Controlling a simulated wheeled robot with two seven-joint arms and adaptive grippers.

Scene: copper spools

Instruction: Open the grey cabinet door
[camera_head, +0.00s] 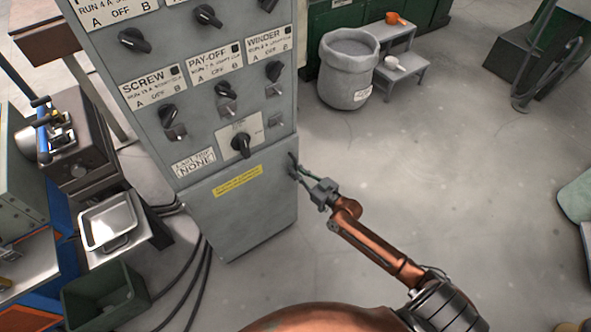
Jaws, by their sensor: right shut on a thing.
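The grey cabinet (270,220) stands at centre left, with a lower door bearing a yellow label (238,181). The door appears closed against the cabinet front. A small dark handle (293,171) sits at the right edge of the door. My right gripper (299,175) reaches in from the lower right, with its fingers at the handle and shut on it. The fingertips are small in this view and partly merge with the handle. My left gripper is not in view.
Knobs (240,143) and labels cover the upper panel. A grey bin (348,72) and a small step stool (402,72) stand behind. Metal trays (108,222), a green crate (104,297) and floor cables (197,285) lie at left. The floor right of the cabinet is clear.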

